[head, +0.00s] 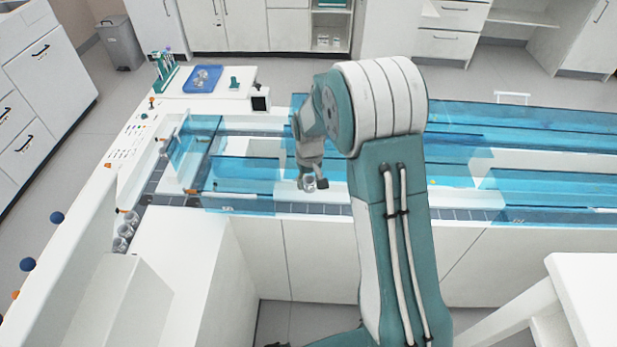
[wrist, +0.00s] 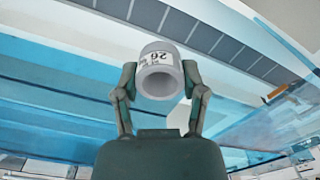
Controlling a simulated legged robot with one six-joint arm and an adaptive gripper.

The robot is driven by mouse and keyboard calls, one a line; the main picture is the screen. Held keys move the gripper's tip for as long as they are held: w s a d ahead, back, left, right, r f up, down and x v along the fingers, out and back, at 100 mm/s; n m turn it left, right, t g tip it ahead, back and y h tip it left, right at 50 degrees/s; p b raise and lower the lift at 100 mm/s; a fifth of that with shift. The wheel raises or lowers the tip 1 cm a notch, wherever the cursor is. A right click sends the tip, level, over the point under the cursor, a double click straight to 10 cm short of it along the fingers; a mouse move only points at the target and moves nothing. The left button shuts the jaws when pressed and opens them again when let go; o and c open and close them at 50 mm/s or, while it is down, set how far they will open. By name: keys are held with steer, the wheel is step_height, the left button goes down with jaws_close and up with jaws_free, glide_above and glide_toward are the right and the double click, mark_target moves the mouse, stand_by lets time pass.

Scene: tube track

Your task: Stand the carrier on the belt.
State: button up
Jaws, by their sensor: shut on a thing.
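The carrier (wrist: 159,72) is a small grey hollow cylinder with a white printed label. In the wrist view it sits between the fingers of my gripper (wrist: 158,82), which are shut on its sides. Its open end faces the camera. In the head view my gripper (head: 314,184) hangs over the track's front side, and the carrier (head: 309,183) shows small below it. The belt (wrist: 215,42) is a dark segmented strip beyond the carrier in the wrist view. In the head view the belt (head: 174,200) runs along the front of the track. I cannot tell the carrier's exact height above it.
Blue transparent covers (head: 240,203) line the track on both sides of my gripper. Several similar carriers (head: 124,232) stand at the belt's left end. A blue tray (head: 203,78) and a green tube rack (head: 164,70) are at the back left.

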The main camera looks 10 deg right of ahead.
mark_target(308, 209)
steer(key=shift+a+f, duration=0.2)
steer(key=shift+f, duration=0.6)
steer(key=shift+a+f, duration=0.15)
steer(key=shift+f, duration=0.6)
steer(key=shift+d+f, duration=0.15)
steer(key=shift+f, duration=0.55)
steer(key=shift+d+f, duration=0.1)
steer(key=shift+f, duration=0.6)
steer(key=shift+a+f, duration=0.1)
steer(key=shift+f, duration=1.3)
steer(key=shift+f, duration=0.65)
steer(key=o, duration=0.9)
steer(key=shift+r, duration=0.15)
step_height(308, 209, up, 12)
steer(key=shift+f, duration=0.15)
